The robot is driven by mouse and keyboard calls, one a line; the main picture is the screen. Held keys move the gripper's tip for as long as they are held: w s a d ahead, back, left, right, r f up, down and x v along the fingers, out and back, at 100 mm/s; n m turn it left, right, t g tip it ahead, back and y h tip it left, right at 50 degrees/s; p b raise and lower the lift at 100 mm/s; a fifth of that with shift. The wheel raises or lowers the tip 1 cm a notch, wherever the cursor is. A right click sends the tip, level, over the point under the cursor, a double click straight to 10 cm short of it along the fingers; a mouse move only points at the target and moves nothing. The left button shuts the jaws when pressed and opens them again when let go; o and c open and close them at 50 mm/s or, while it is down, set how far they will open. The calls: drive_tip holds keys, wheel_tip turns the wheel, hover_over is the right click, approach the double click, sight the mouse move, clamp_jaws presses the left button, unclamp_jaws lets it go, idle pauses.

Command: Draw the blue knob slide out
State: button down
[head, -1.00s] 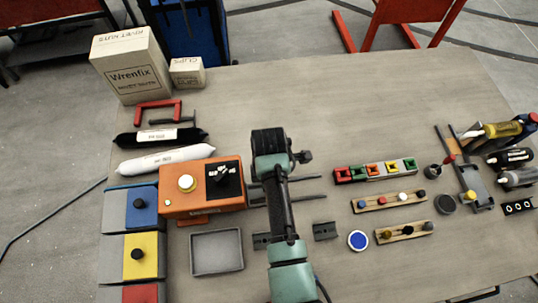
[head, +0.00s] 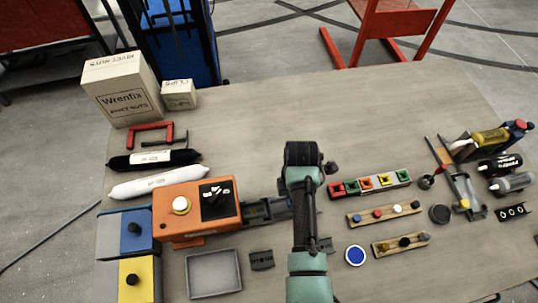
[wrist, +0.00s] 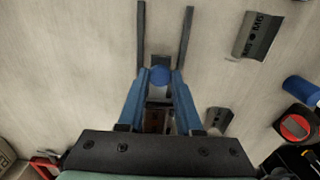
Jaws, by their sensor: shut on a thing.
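The blue knob (wrist: 160,74) stands between my fingertips in the wrist view. My gripper (wrist: 160,80) is shut on it, one blue finger on each side. Two dark parallel rails (wrist: 186,38) run past the knob toward the top of the wrist view. In the head view, my arm hides the knob and fingertips. The dark grey slide track (head: 258,211) shows left of my arm, against the right side of the orange box (head: 193,220), which has a white button and a black dial.
A row of coloured blocks (head: 369,184), peg racks (head: 383,213) and a blue disc (head: 355,255) lie to the right. The table's back middle is clear.

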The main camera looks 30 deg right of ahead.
drive_tip(key=d, duration=0.2)
drive_tip(key=s+d, duration=0.1)
drive_tip(key=d, duration=0.1)
drive_tip(key=s+d, duration=0.1)
drive_tip(key=d, duration=0.1)
drive_tip(key=shift+d+b, duration=0.35)
drive_tip(key=c, duration=0.6)
unclamp_jaws()
drive_tip(key=shift+d, duration=0.1)
drive_tip(key=shift+r, duration=0.1)
wheel_tip(320, 180, up, 13)
drive_tip(key=shift+f, duration=0.1)
